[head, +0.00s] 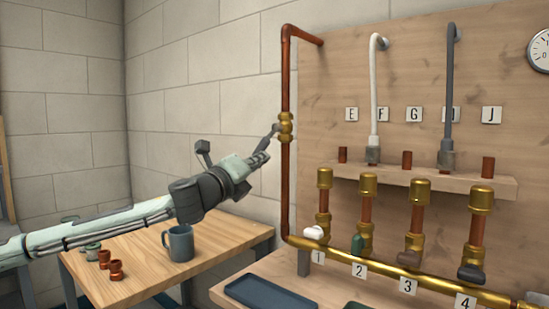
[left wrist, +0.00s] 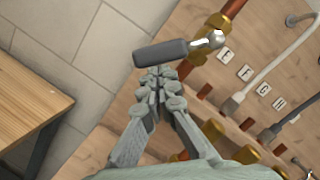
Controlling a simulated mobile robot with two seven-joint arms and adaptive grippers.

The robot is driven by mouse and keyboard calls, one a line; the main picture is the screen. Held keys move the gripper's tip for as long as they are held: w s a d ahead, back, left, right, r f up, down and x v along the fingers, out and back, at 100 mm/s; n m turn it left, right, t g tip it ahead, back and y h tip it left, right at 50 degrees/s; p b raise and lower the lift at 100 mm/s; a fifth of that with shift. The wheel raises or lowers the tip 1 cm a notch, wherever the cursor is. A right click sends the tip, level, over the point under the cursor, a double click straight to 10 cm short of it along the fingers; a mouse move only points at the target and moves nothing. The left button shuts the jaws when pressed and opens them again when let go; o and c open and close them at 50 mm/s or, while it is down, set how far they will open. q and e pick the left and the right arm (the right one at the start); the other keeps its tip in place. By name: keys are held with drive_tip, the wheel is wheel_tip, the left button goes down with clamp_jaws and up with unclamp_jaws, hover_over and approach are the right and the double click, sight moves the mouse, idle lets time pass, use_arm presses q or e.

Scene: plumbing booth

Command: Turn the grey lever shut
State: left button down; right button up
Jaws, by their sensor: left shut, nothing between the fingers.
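A grey lever (head: 272,131) sits on a brass valve (head: 286,127) on the upright copper pipe. It sticks out to the left of the pipe and slants down a little. In the left wrist view the grey lever (left wrist: 160,53) lies roughly across the picture, with its metal joint at the valve on the right. My left gripper (head: 264,150) is shut and empty, its fingertips just below the lever. In the left wrist view the closed fingertips (left wrist: 160,82) come right up to the lever's underside; I cannot tell whether they touch. My right gripper is out of view.
Low brass valves have white (head: 313,233), green (head: 357,244), brown (head: 408,259) and dark (head: 471,273) handles. A mug (head: 181,243) and copper fittings (head: 115,270) stand on the wooden table (head: 135,280) below my left arm. The wall left of the pipe is clear.

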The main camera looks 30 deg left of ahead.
use_arm(q)
drive_tip(key=a+r+m+t+h, duration=0.1)
drive_tip(key=a+r+m+h, duration=0.2)
drive_tip(key=m, duration=0.9)
drive_tip(key=shift+w+a+r+h+b, duration=0.25)
drive_tip(key=shift+a+r+h+b, duration=0.15)
drive_tip(key=shift+a+r, duration=0.4)
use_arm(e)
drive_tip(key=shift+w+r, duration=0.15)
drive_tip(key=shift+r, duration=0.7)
use_arm(q)
drive_tip(key=shift+a+f, duration=0.1)
drive_tip(key=shift+f, duration=0.15)
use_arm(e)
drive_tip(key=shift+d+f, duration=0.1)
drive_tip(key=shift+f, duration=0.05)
